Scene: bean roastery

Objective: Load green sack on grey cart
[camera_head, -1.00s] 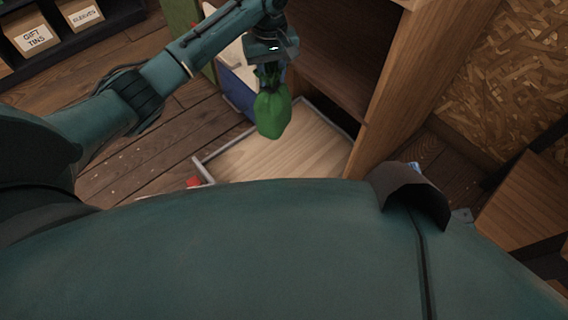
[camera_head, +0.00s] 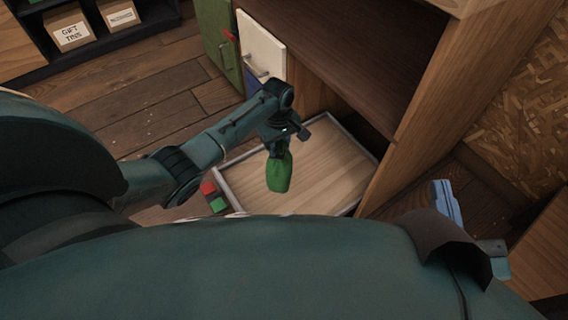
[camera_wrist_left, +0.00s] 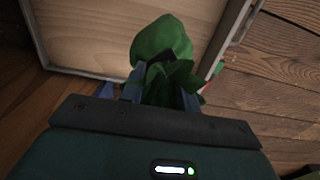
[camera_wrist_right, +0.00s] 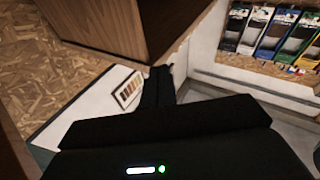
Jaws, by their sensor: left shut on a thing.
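The green sack (camera_head: 279,174) hangs upright by its gathered neck from my left gripper (camera_head: 281,143), which is shut on it. In the left wrist view the sack (camera_wrist_left: 162,38) bulges out past the two fingers. The grey cart (camera_head: 226,181) is a low wooden deck with a grey rim. The cart's rim (camera_wrist_left: 92,74) also shows behind the sack in the left wrist view. My right gripper (camera_wrist_right: 157,86) is shut and empty in the right wrist view.
A wooden shelf unit (camera_head: 420,110) stands over the cart's far right side. White (camera_head: 262,50) and green (camera_head: 217,40) panels stand behind. Red (camera_head: 208,188) and green (camera_head: 218,204) blocks sit at the cart's left corner. Floor (camera_head: 150,110) is clear at left.

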